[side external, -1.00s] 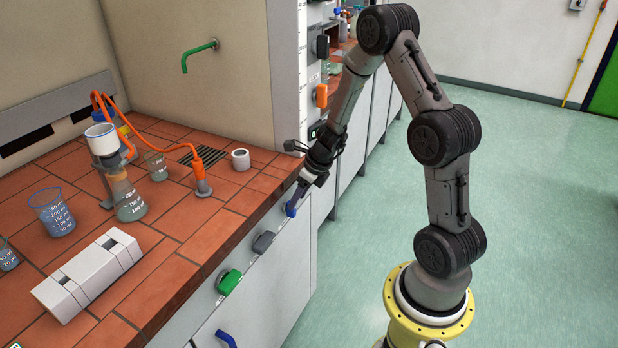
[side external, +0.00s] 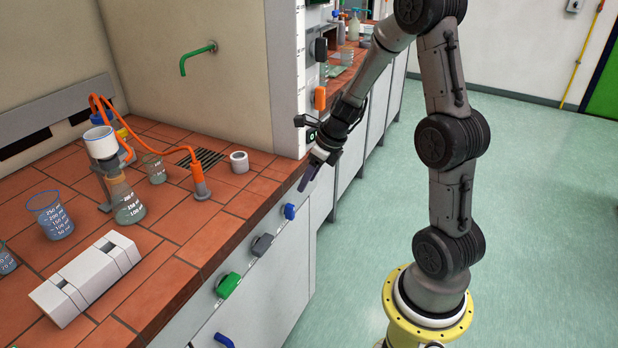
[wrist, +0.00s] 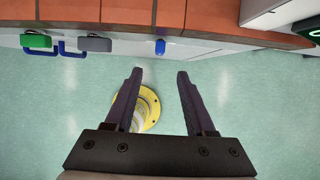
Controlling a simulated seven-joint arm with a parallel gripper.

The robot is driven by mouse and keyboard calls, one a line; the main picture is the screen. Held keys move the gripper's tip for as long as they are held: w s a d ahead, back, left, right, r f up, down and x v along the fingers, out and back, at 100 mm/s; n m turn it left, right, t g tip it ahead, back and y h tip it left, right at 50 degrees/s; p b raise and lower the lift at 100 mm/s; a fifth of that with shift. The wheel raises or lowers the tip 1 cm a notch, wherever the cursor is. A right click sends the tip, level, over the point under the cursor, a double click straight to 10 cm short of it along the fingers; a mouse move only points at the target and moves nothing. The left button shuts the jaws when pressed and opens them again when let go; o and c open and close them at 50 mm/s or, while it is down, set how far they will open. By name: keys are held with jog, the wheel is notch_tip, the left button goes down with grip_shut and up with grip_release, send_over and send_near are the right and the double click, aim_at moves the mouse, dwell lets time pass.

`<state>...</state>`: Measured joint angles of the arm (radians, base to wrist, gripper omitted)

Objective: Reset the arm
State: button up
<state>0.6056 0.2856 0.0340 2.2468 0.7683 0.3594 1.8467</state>
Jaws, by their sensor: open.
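My gripper (side external: 307,179) is in the air just off the bench front, to the right of the blue knob (side external: 289,211) and above it. In the wrist view my gripper (wrist: 158,76) points downward with its two dark fingers spread and nothing between them. The blue knob also shows in the wrist view (wrist: 160,47), beyond the fingertips and apart from them. My arm is raised and bent above its yellow base.
The tiled bench (side external: 190,225) carries beakers, a flask (side external: 126,205), a filter funnel (side external: 100,142) and a white block (side external: 85,277). Grey (side external: 262,245) and green (side external: 228,285) knobs sit on the bench front. The floor (side external: 545,200) to the right is clear.

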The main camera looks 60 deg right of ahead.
jog(key=s+a+r+n+t+y, duration=0.1)
jog(key=s+a+r+n+t, duration=0.2)
jog(key=a+r+n, duration=1.2)
jog(key=s+a+n+g+h, duration=0.1)
jog(key=s+a+n+g, duration=0.1)
jog(key=s+n, duration=1.3)
jog(key=shift+s+a+r+n, duration=0.2)
jog(key=shift+r+n, duration=0.25)
jog(key=shift+n, duration=2.55)
